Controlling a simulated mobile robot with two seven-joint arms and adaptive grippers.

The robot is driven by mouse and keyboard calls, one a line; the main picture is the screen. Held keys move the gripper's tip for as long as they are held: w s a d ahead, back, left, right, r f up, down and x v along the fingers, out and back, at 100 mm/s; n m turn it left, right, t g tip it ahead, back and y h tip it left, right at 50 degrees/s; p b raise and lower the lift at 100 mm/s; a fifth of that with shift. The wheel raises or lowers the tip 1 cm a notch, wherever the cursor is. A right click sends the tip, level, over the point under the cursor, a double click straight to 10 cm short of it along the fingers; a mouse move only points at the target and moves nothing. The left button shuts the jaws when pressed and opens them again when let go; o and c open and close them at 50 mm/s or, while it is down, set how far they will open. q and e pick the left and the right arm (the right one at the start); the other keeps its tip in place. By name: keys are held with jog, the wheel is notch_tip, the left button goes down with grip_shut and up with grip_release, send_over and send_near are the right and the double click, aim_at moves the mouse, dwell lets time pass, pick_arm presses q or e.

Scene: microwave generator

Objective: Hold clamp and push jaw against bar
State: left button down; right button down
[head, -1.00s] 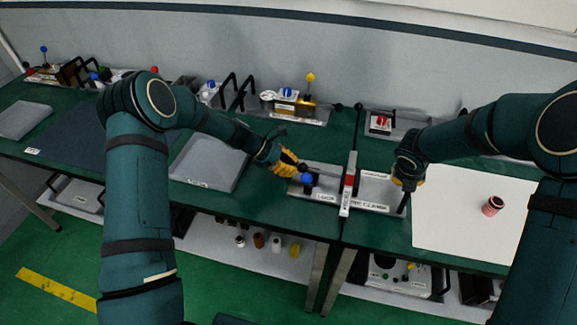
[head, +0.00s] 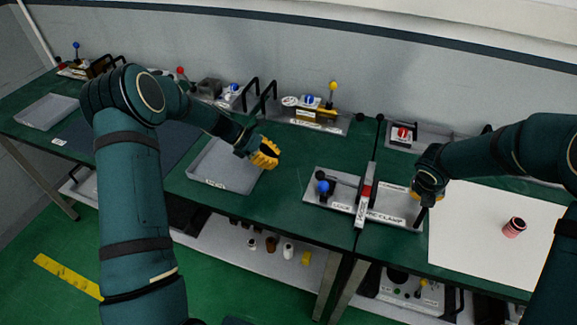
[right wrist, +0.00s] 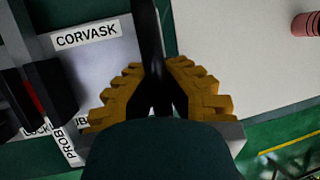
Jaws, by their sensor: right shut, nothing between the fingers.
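The clamp is a grey plate (head: 398,218) with a printed label, near the front edge of the green bench. A pale bar with a red part (head: 362,208) lies across its middle. A blue ball knob (head: 323,186) and dark jaw parts sit left of the bar. My right gripper (head: 427,196) is shut at the plate's right end, by a dark upright handle (head: 420,218). In the right wrist view, its yellow fingers (right wrist: 160,95) flank a dark rod, but hold nothing. My left gripper (head: 267,154) is left of the clamp, apart from it; its fingertips are too small to judge.
A grey tray (head: 205,184) lies below my left gripper. A white sheet (head: 475,235) with a pink cylinder (head: 514,227) lies to the right. Fixtures with a yellow knob (head: 333,87) and a red knob (head: 402,133) stand behind. Bare green bench lies between tray and clamp.

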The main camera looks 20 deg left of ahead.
pick_arm(q)
jog(key=shift+s+a+r, duration=0.1)
jog(key=shift+a+r, duration=0.25)
jog(key=shift+a, duration=0.1)
pick_arm(e)
jog(key=c, duration=1.1)
grip_release()
jog(key=shift+o, duration=0.2)
